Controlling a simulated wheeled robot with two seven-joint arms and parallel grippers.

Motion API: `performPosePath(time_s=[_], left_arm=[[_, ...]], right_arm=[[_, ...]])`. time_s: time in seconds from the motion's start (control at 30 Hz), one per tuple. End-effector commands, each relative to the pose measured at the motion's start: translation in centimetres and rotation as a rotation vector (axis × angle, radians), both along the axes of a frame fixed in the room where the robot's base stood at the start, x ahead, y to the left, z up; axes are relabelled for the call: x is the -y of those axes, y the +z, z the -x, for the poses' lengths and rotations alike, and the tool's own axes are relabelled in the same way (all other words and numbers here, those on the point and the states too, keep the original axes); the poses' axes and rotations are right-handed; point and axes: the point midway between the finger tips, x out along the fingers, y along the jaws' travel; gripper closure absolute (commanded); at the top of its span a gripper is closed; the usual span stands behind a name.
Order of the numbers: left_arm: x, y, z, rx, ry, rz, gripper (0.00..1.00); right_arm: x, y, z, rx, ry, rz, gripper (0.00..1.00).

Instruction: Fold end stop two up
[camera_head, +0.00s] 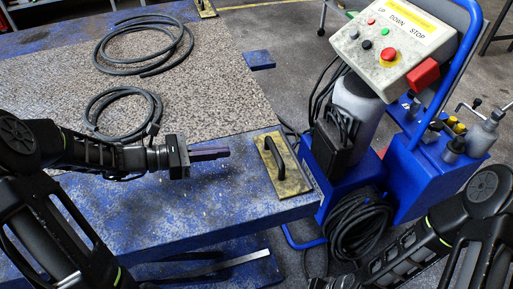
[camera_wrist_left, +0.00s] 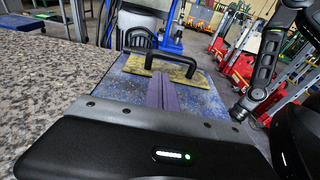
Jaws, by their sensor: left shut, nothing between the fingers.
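A yellow, worn plate with a black arched handle (camera_head: 267,178) lies flat on the right end of the blue platform. It also shows ahead in the left wrist view, as a yellow plate (camera_wrist_left: 137,67) with its black handle. The frames carry no label telling which part is end stop two. My left gripper (camera_head: 226,153) is shut and empty, its dark purple fingers side by side, left of the plate and apart from it. In the left wrist view the fingers (camera_wrist_left: 162,92) point toward the handle. My right arm shows at lower right, but its fingertips are not visible.
The blue platform (camera_head: 190,215) carries a speckled grey surface with coiled black hoses (camera_head: 125,112). A control box (camera_head: 392,38) on a blue trolley stands right, with coiled cable (camera_head: 357,222) below. Another yellow plate (camera_head: 205,8) lies far back.

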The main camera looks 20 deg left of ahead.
Motion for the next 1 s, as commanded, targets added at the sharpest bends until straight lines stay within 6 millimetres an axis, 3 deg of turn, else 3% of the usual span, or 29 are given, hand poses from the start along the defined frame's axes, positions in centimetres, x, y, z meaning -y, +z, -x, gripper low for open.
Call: performPosePath(time_s=[0.27,0.73,1.0], left_arm=[[0.9,-0.3,-0.5,0.000,-0.003,0.000,1.00],[7.0,-1.8,-4.3,-0.001,-0.004,0.000,1.00],[8.3,-2.0,-5.2,0.000,-0.001,-0.001,1.00]], right_arm=[[0.0,-0.2,0.0,0.001,0.000,0.000,1.00],[0.0,-1.2,0.0,0.001,0.000,0.000,1.00],[0.0,-1.4,0.0,0.001,0.000,0.000,1.00]])
